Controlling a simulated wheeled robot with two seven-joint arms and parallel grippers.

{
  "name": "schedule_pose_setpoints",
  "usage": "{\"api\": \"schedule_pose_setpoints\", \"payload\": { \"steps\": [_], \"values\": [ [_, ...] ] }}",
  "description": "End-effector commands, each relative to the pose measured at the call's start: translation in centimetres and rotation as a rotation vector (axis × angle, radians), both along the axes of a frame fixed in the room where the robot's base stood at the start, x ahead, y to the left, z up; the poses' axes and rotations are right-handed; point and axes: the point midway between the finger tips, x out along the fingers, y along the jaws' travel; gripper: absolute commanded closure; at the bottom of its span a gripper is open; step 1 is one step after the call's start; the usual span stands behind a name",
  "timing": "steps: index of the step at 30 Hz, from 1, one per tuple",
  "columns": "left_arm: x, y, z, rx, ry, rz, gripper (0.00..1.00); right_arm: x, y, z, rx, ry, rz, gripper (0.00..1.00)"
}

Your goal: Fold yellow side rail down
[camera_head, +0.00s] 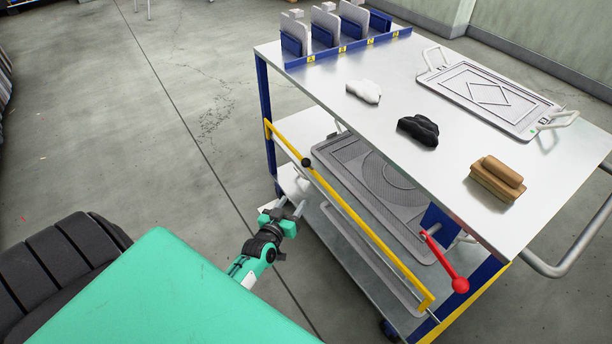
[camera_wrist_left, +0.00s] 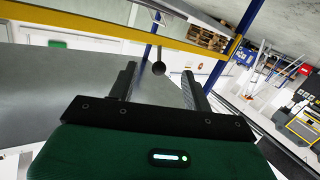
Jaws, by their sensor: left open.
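The yellow side rail (camera_head: 352,217) runs along the near side of the cart, slanting from upper left to lower right below the top surface. A black round knob (camera_head: 306,162) sits on it near its left end. My left gripper (camera_head: 290,209) is open and empty, a little below and left of the knob. In the left wrist view the knob (camera_wrist_left: 158,68) shows between and beyond the two open fingers (camera_wrist_left: 157,82), apart from them as far as I can tell. The yellow rail (camera_wrist_left: 90,30) crosses the top of that view. My right gripper is in neither view.
A red lever with a ball end (camera_head: 460,284) hangs near the cart's right corner. A lower shelf holds grey plates (camera_head: 375,180).

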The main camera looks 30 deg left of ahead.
Motion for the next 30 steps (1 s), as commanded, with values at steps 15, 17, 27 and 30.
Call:
{"api": "schedule_pose_setpoints", "payload": {
  "steps": [15,17,27,30],
  "values": [
    [3.9,2.1,3.9,-0.004,-0.133,0.032,0.5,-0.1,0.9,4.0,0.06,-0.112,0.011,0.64],
    [5.0,2.3,3.8,-0.004,-0.132,0.033,0.5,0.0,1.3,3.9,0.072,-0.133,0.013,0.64],
    [11.0,3.6,3.7,-0.004,-0.13,0.033,0.5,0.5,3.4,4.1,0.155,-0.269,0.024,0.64],
    [12.4,3.8,3.8,-0.003,-0.13,0.033,0.5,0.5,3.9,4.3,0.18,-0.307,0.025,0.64]
  ]
}}
